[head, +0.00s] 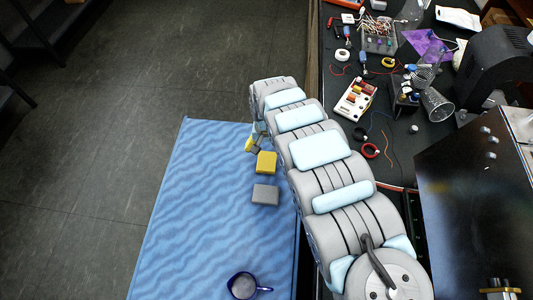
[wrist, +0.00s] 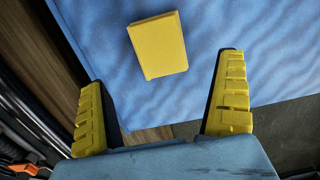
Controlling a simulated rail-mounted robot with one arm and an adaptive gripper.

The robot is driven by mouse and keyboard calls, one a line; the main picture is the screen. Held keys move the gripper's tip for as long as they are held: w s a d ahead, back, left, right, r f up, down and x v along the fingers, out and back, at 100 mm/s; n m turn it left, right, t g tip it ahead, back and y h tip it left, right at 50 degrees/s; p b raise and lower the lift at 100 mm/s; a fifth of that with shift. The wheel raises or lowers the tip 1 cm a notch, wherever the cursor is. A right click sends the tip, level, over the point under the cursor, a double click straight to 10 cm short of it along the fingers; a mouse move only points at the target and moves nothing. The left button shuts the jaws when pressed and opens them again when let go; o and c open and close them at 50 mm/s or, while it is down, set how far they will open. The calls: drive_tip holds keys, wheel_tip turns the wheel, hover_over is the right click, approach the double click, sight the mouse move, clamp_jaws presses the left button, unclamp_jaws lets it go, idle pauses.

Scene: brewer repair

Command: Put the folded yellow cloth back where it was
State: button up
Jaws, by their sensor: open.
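The folded yellow cloth (head: 266,162) is a small yellow block shape lying on the blue rippled mat (head: 190,200), near the mat's far right part. In the wrist view the cloth (wrist: 158,45) lies slightly tilted, beyond and between my fingertips, with blue mat around it. My gripper (wrist: 160,105) is open with its yellow ridged fingers wide apart and nothing between them.
A grey block (head: 265,194) lies on the mat just nearer than the cloth. A dark blue mug (head: 242,286) with pale contents stands at the mat's near edge. A cluttered black workbench (head: 395,150) holds cables, tools and glassware on the right. The mat's left half is clear.

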drive_tip(key=shift+r, duration=1.75)
